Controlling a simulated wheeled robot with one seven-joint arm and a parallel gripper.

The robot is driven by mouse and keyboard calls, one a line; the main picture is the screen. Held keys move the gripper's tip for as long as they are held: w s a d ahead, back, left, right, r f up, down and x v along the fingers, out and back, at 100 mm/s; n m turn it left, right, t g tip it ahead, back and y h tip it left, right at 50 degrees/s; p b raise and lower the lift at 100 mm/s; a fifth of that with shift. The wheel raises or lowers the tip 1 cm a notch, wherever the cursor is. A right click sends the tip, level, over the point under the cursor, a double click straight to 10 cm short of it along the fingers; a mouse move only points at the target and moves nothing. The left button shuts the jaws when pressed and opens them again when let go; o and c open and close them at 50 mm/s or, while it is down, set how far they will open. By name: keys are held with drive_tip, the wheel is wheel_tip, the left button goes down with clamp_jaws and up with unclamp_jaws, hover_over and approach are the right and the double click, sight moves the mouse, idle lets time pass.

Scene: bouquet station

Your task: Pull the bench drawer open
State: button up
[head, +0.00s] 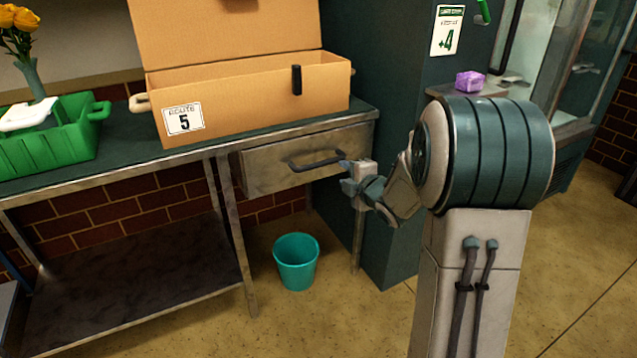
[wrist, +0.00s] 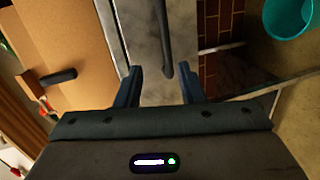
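The bench drawer (head: 270,172) is a grey metal box under the right end of the bench top, with a dark bar handle (head: 316,161) on its front. It looks slightly out from the bench, though I cannot tell how far. My gripper (head: 346,178) is at the right end of the handle. In the wrist view my gripper's two blue fingers (wrist: 160,86) are apart, and the handle (wrist: 166,45) runs down to between them without either finger visibly touching it. The drawer front (wrist: 147,50) shows behind the handle.
A green crate (head: 60,150) is at the left. A teal bucket (head: 296,262) stands on the floor below the drawer. A dark green cabinet (head: 400,90) stands right of the bench.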

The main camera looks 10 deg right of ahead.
sight(321, 165)
drive_tip(key=shift+n+y, duration=0.4)
drive_tip(key=shift+n, duration=0.2)
drive_tip(key=b+x, duration=0.1)
drive_tip(key=x, duration=0.4)
drive_tip(key=b+x, duration=0.1)
drive_tip(key=x, duration=0.4)
drive_tip(key=f+b+x, duration=0.1)
drive_tip(key=x, duration=0.3)
drive_tip(key=shift+w+a+f, duration=0.15)
drive_tip(key=shift+w+a, duration=0.05)
clamp_jaws()
